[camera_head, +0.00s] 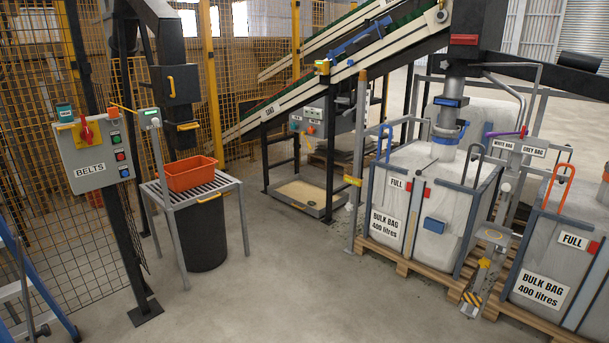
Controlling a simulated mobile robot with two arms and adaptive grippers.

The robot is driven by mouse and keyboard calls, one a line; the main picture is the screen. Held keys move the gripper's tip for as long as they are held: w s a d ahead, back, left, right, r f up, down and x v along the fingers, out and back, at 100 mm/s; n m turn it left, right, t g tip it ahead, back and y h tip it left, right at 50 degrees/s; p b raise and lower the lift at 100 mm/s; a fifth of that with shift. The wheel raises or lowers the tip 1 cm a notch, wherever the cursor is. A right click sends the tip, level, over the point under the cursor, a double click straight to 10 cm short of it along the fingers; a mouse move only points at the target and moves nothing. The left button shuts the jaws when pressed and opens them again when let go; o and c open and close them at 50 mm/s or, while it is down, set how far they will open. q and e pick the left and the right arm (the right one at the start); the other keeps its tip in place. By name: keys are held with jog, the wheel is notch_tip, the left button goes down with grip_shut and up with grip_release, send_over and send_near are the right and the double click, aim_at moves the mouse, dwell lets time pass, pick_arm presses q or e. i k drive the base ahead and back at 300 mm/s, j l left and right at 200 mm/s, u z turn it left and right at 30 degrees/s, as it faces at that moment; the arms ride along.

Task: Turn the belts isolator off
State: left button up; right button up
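The grey control box labelled BELTS (90,155) stands on a dark post at the left of the head view. On its upper face is the belts isolator, a red rotary handle (87,132) on a yellow plate. The handle looks roughly upright and slightly tilted; its on or off marking is too small to read.
An orange tray (191,175) sits on a slatted stand right of the box, with a black bin (203,235) below. A blue ladder (30,290) is at lower left. Bulk bags (405,190) on pallets stand at right. The middle floor (270,290) is clear.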

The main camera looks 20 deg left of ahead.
aim_at(86, 134)
jog(key=i+u, duration=0.3)
jog(key=u, duration=0.2)
jog(key=i+u, duration=0.35)
jog(key=u, duration=0.15)
jog(key=i+l+u, duration=0.25)
jog(key=u, duration=0.25)
jog(key=i+l+u, duration=0.3)
jog(key=u, duration=0.2)
jog(key=i+l+u, duration=0.2)
jog(key=i, duration=0.2)
jog(key=i+u, duration=0.2)
jog(key=i, duration=0.2)
